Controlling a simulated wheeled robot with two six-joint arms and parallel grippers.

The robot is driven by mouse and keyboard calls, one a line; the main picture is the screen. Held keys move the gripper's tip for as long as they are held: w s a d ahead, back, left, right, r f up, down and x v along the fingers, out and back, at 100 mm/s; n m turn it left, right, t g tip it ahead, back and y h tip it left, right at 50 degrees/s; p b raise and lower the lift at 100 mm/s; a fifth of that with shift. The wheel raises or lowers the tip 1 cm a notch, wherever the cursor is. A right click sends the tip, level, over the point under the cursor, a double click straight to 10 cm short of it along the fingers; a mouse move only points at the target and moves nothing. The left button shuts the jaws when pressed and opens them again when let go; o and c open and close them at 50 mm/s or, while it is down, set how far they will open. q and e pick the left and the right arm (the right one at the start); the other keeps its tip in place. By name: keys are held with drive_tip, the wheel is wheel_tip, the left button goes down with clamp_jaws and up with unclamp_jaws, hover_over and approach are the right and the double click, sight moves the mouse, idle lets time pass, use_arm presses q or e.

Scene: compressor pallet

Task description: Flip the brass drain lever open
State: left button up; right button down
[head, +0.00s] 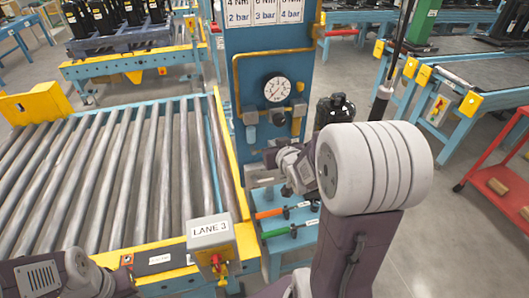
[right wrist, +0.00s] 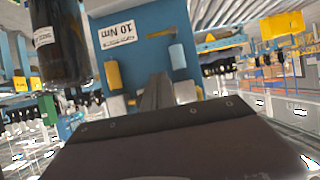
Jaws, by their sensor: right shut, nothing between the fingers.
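A blue panel (head: 240,75) carries a round white gauge (head: 277,90) and a brass-coloured pipe (head: 236,72). A small brass-coloured fitting (head: 296,125) sits below and right of the gauge. I cannot make out for certain which part is the drain lever or how it is turned. My right gripper (head: 264,172) is in front of the panel's lower part, below the gauge, partly hidden by my own wrist. In the right wrist view its fingers (right wrist: 157,92) are together with nothing between them. My left arm shows at the lower left; its gripper is out of frame.
A roller conveyor (head: 218,110) with yellow edges fills the left, with a LANE 3 box (head: 210,232) at its near corner. A dark bottle (head: 335,108) stands right of the panel; a dark cylinder (right wrist: 60,45) shows in the wrist view. Tools with orange and green handles (head: 280,231) lie on a low blue shelf.

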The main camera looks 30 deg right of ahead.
drive_tip(key=w+d+f+p, duration=0.1)
drive_tip(key=w+f, duration=0.7)
drive_tip(key=shift+d, duration=0.2)
idle(0.3)
drive_tip(key=shift+w, duration=0.15)
